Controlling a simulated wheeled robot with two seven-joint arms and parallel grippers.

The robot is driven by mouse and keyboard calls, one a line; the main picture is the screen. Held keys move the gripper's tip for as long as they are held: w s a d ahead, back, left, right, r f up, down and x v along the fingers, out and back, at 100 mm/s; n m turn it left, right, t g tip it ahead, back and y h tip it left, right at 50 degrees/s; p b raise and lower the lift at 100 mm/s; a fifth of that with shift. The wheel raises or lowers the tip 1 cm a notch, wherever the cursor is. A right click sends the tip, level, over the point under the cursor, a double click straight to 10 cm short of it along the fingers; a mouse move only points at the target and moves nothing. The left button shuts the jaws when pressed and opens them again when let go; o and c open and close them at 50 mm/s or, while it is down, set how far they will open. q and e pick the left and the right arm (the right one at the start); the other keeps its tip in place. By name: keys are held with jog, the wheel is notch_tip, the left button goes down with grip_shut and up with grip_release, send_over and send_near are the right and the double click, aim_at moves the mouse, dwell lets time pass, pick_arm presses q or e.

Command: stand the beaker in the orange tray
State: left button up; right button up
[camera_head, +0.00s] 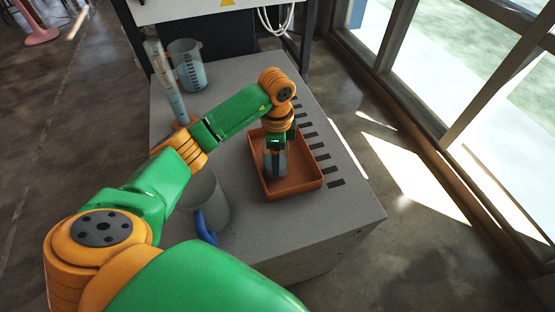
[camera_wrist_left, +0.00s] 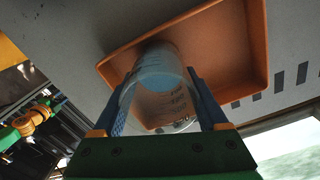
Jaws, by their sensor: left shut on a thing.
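The orange tray (camera_head: 296,190) lies on the grey bench top; it also shows in the wrist view (camera_wrist_left: 222,50). My left gripper (camera_head: 275,151) points down over the tray and is shut on a small clear beaker (camera_head: 274,168) with bluish contents. In the wrist view the beaker (camera_wrist_left: 162,92) sits between the two blue fingers of the gripper (camera_wrist_left: 160,102). The beaker looks upright, with its base within the tray walls. I cannot tell whether the base touches the tray floor. My right gripper is in neither view.
A larger beaker (camera_head: 187,66) and a tall graduated cylinder (camera_head: 172,97) stand at the bench's back left. A grey jug with a blue handle (camera_head: 205,228) stands front left of the tray, partly behind my arm. Dark stripes mark the bench right of the tray.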

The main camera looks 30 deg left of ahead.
pick_arm(q)
jog(key=shift+f, duration=0.75)
jog(key=shift+f, duration=0.15)
jog(key=o, duration=1.4)
notch_tip(320, 180, up, 12)
jog(key=p, duration=0.1)
jog(key=shift+r, duration=0.2)
jog(key=shift+p, duration=0.35)
